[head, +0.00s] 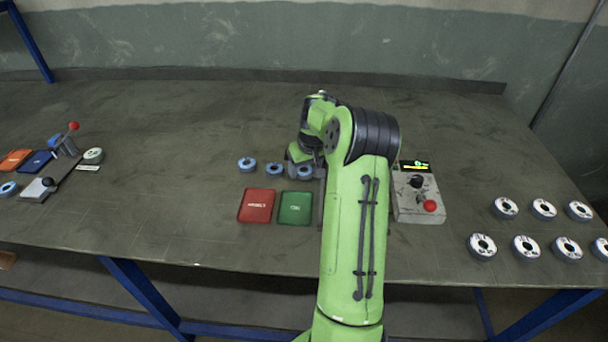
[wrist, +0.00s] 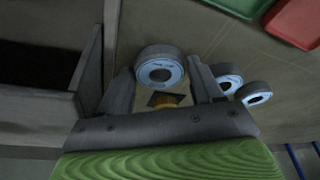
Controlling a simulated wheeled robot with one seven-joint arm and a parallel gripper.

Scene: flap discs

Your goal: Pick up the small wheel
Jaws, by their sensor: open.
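Three small blue-rimmed wheels lie in a row on the table in the head view: the left one (head: 247,165), the middle one (head: 275,170) and the right one (head: 305,172), which is beside my gripper. In the wrist view my gripper (wrist: 160,75) is open, with one small wheel (wrist: 160,72) at and between its fingertips. Whether the fingers touch it I cannot tell. The other two small wheels, a nearer one (wrist: 228,79) and a farther one (wrist: 256,94), lie outside the right finger. My arm hides part of the gripper in the head view.
A red plate (head: 257,205) and a green plate (head: 295,208) lie in front of the wheels. A dark open box (wrist: 88,72) stands left of my fingers. A control box (head: 417,196) and several larger grey wheels (head: 482,246) are at right.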

